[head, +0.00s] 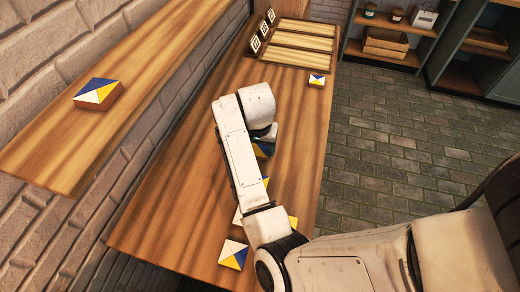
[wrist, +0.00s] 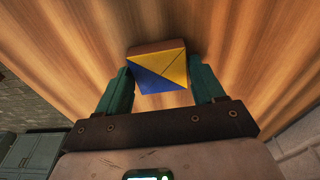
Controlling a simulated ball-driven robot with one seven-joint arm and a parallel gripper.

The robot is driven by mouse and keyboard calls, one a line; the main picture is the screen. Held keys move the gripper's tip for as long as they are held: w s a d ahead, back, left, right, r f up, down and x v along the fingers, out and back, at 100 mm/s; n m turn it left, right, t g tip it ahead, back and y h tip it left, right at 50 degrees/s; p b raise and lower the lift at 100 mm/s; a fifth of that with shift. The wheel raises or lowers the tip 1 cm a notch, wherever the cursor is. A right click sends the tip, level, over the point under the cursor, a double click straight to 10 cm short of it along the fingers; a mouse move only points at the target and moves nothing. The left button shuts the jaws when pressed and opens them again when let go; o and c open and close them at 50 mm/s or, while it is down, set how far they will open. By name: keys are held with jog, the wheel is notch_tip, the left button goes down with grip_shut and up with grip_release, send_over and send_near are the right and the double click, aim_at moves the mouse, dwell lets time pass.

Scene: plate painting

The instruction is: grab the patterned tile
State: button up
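The patterned tile (wrist: 160,71) is a small wooden block with a blue and yellow triangle pattern on its face. In the wrist view it sits between the two green fingers of my gripper (wrist: 160,80), lined up with them. A finger lies close along each side; I cannot tell whether they press on it. In the head view my gripper (head: 262,138) is low over the middle of the table, and the tile (head: 264,150) shows partly beneath it, the rest hidden by my arm.
Other patterned tiles lie on the table: one at the near end (head: 233,254), one at the far right (head: 317,81), others partly behind my arm. Another tile (head: 98,90) is on the wall shelf (head: 160,50). A slotted wooden rack (head: 300,42) stands at the table's far end.

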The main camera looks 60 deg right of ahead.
jog(key=c, duration=0.7)
jog(key=shift+r, duration=0.1)
jog(key=shift+c, duration=0.2)
